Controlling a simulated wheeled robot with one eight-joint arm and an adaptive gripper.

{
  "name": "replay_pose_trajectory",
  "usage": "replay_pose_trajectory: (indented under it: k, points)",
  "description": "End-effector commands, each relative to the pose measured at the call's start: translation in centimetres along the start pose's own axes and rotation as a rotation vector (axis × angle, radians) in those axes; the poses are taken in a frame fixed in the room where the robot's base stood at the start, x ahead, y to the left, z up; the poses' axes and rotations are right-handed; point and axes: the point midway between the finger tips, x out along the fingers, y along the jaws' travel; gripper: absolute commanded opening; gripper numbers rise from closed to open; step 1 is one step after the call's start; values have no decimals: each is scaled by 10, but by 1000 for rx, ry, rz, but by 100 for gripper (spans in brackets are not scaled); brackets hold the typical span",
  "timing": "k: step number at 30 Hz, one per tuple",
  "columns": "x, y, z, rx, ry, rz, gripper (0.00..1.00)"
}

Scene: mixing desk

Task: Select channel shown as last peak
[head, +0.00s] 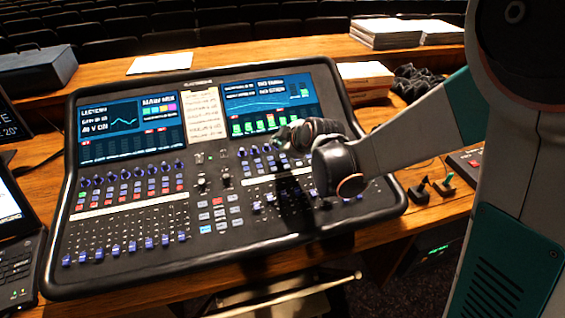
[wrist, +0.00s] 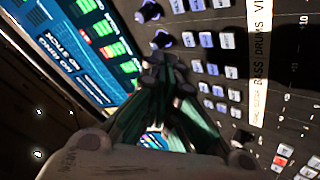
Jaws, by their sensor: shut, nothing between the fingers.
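The mixing desk (head: 150,200) stands on the wooden table with two screens. The left screen (head: 130,118) shows "LECTERN", a gain line, "48V ON" and a curve. The right screen (head: 268,98) shows a curve, small text and a row of green bars; the text naming a last peak is too small to read surely. My gripper (head: 284,138) is shut and empty over the right bank, just below the right screen. In the wrist view my shut fingers (wrist: 168,78) point at a knob and pale channel buttons (wrist: 205,40); contact cannot be told.
A label strip (wrist: 260,70) in the wrist view reads "BASS", "DRUMS". Rows of knobs, buttons and blue-capped faders (head: 125,245) cover the desk. A laptop (head: 15,230) sits at left. Books (head: 365,78) and dark headphones (head: 415,80) lie at right. Small switches (head: 430,187) stand beside the desk.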

Motion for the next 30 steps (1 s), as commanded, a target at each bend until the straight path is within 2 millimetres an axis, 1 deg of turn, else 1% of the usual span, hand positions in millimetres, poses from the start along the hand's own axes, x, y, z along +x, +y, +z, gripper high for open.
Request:
replay_pose_trajectory:
  k: [1, 6, 30]
  points:
    - [6, -5, 5, 0, 0, 0, 0]
    - [11, -8, 8, 0, 0, 0, 0]
    - [11, -8, 8, 0, 0, 0, 0]
